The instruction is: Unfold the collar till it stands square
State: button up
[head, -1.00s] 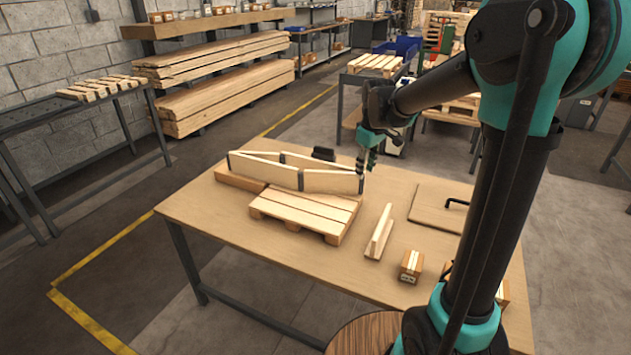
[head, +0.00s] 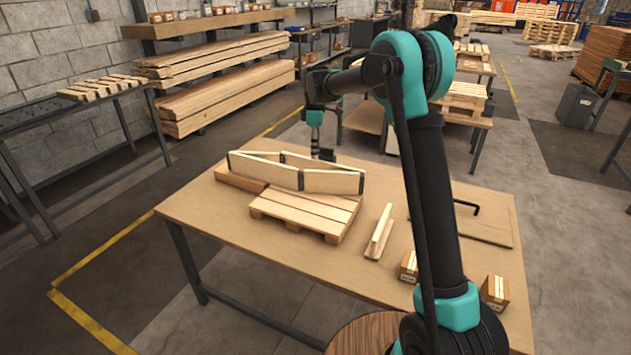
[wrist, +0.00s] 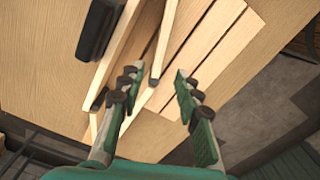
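The collar (head: 333,182) is a ring of pale hinged boards with black hinges. It is partly folded into a long narrow shape, its boards on edge. It lies along the back of the pallet (head: 290,210), reaching past the pallet's left side over a wooden block. The wrist view shows collar boards (wrist: 165,40) beside the pallet planks (wrist: 205,55). My gripper (head: 316,140) is behind the collar near its right half. In the wrist view my gripper (wrist: 155,72) is open, with a board end showing between its fingers; I see no grip on it.
A dark block (wrist: 100,28) lies on the table behind the collar. Small boxes (head: 495,291) are at the front right. A flat board with a black handle (head: 468,206) lies at the right. The table's front left is clear.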

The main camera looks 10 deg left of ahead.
send_over(315, 192)
jog(key=f, duration=1.3)
jog(key=shift+w+f, duration=0.25)
jog(key=shift+w, duration=0.1)
jog(key=shift+c, duration=0.4)
grip_shut()
